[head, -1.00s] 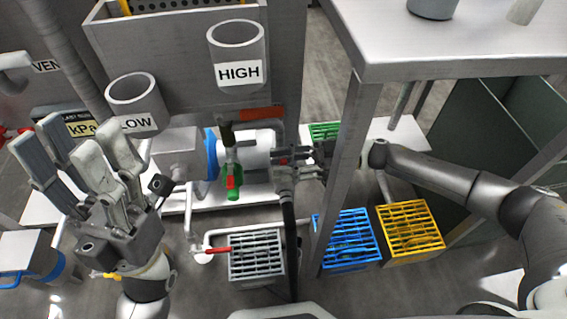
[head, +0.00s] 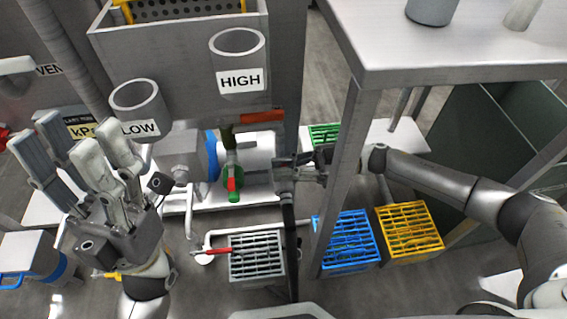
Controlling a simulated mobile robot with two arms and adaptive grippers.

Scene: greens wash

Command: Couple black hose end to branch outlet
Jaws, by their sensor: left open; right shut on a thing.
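The black hose (head: 289,245) hangs down from my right gripper (head: 287,173), which is shut on its upper end. The hose end is mostly hidden by the fingers. A visible gap separates the gripper from the green fitting. I cannot tell for certain which part is the branch outlet. My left gripper (head: 104,165) is open and empty at the left, its fingers pointing up, away from the hose.
Grey cups marked LOW (head: 137,108) and HIGH (head: 239,62) sit on the grey basin (head: 180,48). A metal table (head: 440,62) has a leg beside my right gripper. Grey (head: 257,256), blue (head: 346,241) and yellow (head: 410,231) crates stand on the floor.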

